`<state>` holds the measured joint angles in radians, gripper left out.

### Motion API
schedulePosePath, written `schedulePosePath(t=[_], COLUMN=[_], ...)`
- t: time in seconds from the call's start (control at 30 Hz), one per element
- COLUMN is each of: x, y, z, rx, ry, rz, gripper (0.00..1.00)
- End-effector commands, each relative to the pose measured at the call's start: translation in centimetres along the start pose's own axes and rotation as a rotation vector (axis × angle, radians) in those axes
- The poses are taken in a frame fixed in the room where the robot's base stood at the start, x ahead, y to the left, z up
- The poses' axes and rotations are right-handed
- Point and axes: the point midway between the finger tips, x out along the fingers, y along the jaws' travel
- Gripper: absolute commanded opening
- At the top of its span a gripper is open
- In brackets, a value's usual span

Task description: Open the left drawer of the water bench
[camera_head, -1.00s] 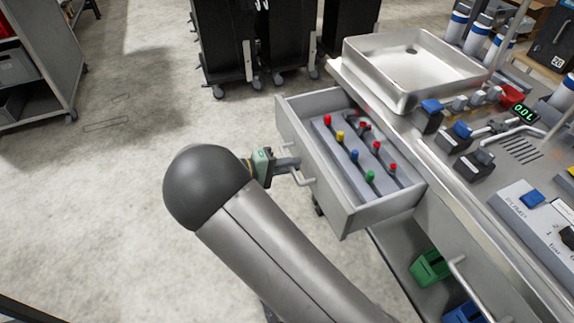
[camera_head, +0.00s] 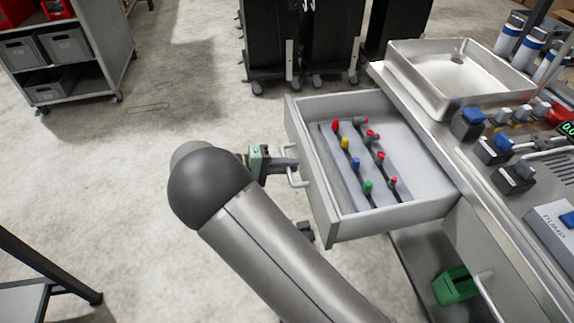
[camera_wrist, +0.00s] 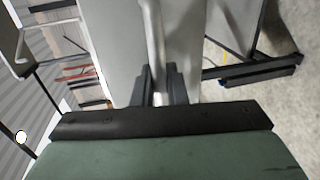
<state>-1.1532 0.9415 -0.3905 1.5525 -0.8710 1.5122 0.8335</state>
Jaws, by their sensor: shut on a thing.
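The left drawer (camera_head: 390,226) of the water bench (camera_head: 437,140) stands pulled far out, its inside in full view. It holds a grey rack (camera_head: 343,172) with several small pieces with red, yellow, blue and green tops. My gripper (camera_head: 288,163) is at the bar handle (camera_head: 296,180) on the drawer front. In the wrist view the two fingers (camera_wrist: 158,84) are closed on either side of the handle bar (camera_wrist: 152,35). The fingertips are small and partly hidden in the head view.
A metal sink tray (camera_head: 455,75) and several blue-topped valves (camera_head: 497,148) are on the bench top. Black wheeled cabinets (camera_head: 300,45) stand behind, and a grey shelf cart (camera_head: 90,55) is at the upper left. The floor left of the drawer is clear.

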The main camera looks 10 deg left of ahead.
Motion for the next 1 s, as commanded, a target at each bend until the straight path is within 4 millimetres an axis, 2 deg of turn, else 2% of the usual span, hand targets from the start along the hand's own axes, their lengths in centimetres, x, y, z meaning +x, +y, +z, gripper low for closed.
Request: schedulePosePath(t=[0.03,0.07,0.1,0.5,0.63,0.77,1.0], x=[0.1,0.1,0.1,0.0,-0.8,-3.0,-8.9], y=[0.0,0.0,0.0,0.0,0.0,-0.1,-0.1], z=[0.0,0.0,0.0,0.0,-0.1,-0.1,-0.1], rx=[0.001,0.001,0.001,0.001,0.002,0.002,0.002], ry=[-0.002,-0.002,-0.002,0.0,0.002,0.005,0.004], rz=[0.0,0.0,0.0,0.0,-0.001,-0.001,-0.001], gripper=[0.0,0.21,0.31,0.31,0.31,0.31,0.31])
